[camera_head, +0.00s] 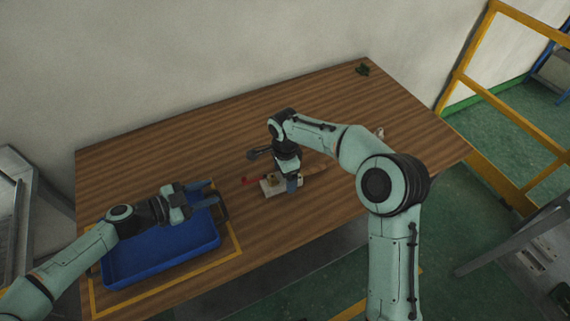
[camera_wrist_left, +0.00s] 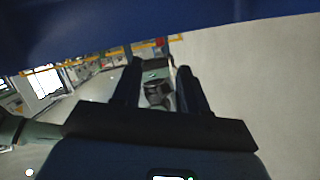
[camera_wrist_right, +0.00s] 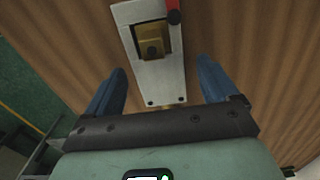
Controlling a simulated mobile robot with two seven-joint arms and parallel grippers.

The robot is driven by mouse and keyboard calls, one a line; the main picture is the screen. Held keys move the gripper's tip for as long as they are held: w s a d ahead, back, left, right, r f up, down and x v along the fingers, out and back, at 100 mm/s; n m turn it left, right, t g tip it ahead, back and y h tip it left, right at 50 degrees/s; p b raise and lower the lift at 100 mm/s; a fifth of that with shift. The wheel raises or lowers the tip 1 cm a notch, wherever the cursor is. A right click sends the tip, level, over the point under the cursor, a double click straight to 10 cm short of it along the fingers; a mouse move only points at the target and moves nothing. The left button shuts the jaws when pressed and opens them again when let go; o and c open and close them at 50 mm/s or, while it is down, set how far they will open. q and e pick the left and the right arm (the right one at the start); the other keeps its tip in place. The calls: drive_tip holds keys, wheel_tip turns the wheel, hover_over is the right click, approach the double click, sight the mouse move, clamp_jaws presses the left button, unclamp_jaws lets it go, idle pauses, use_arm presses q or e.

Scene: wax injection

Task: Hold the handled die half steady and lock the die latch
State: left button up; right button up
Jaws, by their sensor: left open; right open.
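The die (camera_head: 267,188) lies on the wooden table as a pale metal block with a brass-coloured part in its recess. It also shows in the right wrist view (camera_wrist_right: 158,82), with a red latch lever (camera_wrist_right: 173,12) at its far end. The red part (camera_head: 247,180) is at the die's left in the head view. My right gripper (camera_head: 292,188) points down at the die's right end. In the right wrist view its open fingers (camera_wrist_right: 162,92) stand on either side of the die's near end, apart from it. My left gripper (camera_head: 212,192) is open and empty above the blue tray.
The blue tray (camera_head: 160,271) sits at the table's front left inside a yellow outline. A brown, handle-like object (camera_head: 314,170) lies right of the right gripper, partly hidden. A dark object (camera_head: 258,153) is behind the die. A small green item (camera_head: 361,69) lies at the far corner.

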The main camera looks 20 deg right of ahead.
drive_tip(key=shift+f, duration=0.5)
drive_tip(key=c, duration=1.5)
use_arm(q)
drive_tip(key=c, duration=0.4)
use_arm(e)
drive_tip(key=shift+c, duration=0.4)
use_arm(q)
drive_tip(key=shift+w, duration=0.15)
clamp_jaws()
drive_tip(key=shift+w+d+f+n, duration=0.1)
drive_tip(key=shift+w+f+n, duration=0.05)
drive_tip(key=shift+w+n, duration=0.15)
drive_tip(key=w+n+g+y, duration=0.2)
drive_tip(key=w+n+g, duration=0.1)
drive_tip(key=w, duration=0.1)
drive_tip(key=shift+w+n, duration=0.1)
drive_tip(key=shift+n, duration=0.2)
wheel_tip(320, 180, up, 7)
drive_tip(key=w+a+n+g+y, duration=0.1)
drive_tip(key=w+n+y, duration=0.1)
drive_tip(key=n+y, duration=0.2)
drive_tip(key=shift+w+a+n+y, duration=0.2)
drive_tip(key=shift+n+y, duration=0.2)
drive_tip(key=shift+n, duration=0.4)
use_arm(e)
drive_tip(key=shift+r, duration=0.1)
